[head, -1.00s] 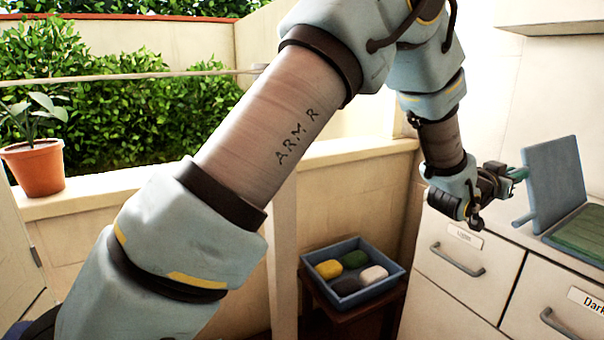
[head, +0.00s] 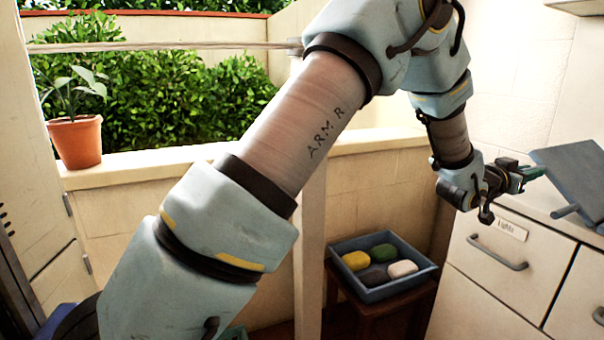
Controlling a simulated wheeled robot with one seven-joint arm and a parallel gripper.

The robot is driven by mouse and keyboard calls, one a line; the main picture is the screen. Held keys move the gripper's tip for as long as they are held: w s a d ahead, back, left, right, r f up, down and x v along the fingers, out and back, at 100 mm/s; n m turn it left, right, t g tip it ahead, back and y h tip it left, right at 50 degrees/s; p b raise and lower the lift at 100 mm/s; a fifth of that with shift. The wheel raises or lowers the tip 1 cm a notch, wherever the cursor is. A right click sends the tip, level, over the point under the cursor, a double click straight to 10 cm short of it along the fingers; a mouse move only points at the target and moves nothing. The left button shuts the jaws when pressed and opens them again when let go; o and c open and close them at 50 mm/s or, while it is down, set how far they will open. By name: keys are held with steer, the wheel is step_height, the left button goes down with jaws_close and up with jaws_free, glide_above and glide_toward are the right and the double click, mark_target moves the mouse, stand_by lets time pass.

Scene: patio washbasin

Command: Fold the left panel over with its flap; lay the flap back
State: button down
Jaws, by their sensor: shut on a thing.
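A blue-grey panel (head: 582,172) stands raised and tilted above the counter at the right edge of the head view, partly cut off by the frame. A short rod-like piece of the same colour (head: 565,211) sticks out at its lower left; I cannot tell how it joins the panel. My gripper (head: 532,173), with green fingertips, is at the panel's left edge and shut on it. The exact grip is too small to make out. I cannot tell the flap apart from the panel, and what lies under the panel is hidden or out of frame.
A white drawer cabinet (head: 480,300) with a labelled drawer (head: 512,250) stands below the panel. A blue tray (head: 372,292) with several coloured soap-like pieces sits on a low brown stool (head: 405,312). A potted plant (head: 76,142) stands on the wall ledge at left.

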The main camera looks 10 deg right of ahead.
steer(key=f+b, duration=0.2)
steer(key=f, duration=0.1)
steer(key=w+f+b, duration=0.1)
steer(key=f+b, duration=0.1)
steer(key=f, duration=0.1)
steer(key=w+f+b, duration=0.1)
steer(key=f+b, duration=0.2)
steer(key=shift+a, duration=0.25)
jaws_free()
steer(key=shift+w, duration=0.1)
stand_by(0.5)
steer(key=shift+a, duration=0.1)
steer(key=r+b+v, duration=0.1)
steer(key=r+v, duration=0.1)
steer(key=v, duration=0.9)
stand_by(0.3)
